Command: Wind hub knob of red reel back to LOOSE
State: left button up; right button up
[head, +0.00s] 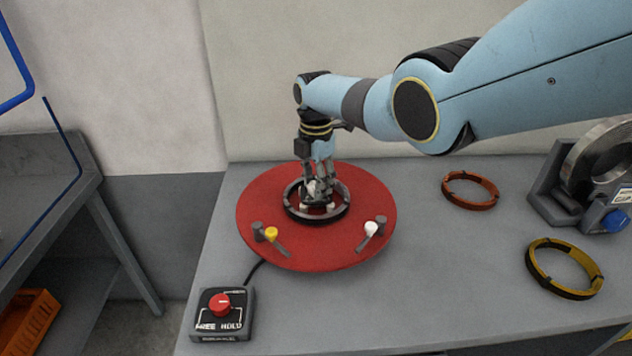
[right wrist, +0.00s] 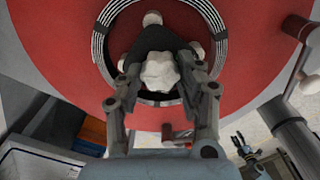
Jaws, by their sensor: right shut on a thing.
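The red reel (head: 270,200) lies flat on the grey bench. A dark ring of coil (head: 290,206) sits around its hub. My right gripper (head: 318,190) reaches straight down at the hub. In the right wrist view its fingers (right wrist: 160,88) are shut on the pale, lobed hub knob (right wrist: 160,70), one finger on each side. The red reel face (right wrist: 250,60) surrounds the hub there. The fingers hide most of the knob in the head view. No LOOSE mark is legible in either view. My left gripper does not show in the head view.
A control box (head: 208,327) with a red knob (head: 219,304) stands front left. Yellow-tipped (head: 271,233) and white-tipped (head: 371,229) levers stand on the reel's front. An orange ring (head: 470,204), a yellow ring (head: 560,288) and a grey machine (head: 548,200) are right. Front-middle bench is clear.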

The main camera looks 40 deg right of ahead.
jog(key=shift+f, duration=0.1)
dwell(0.3)
jog(key=o, duration=1.1)
jog(key=shift+a, duration=0.1)
jog(key=shift+o, duration=0.2)
notch_tip(320, 180, up, 12)
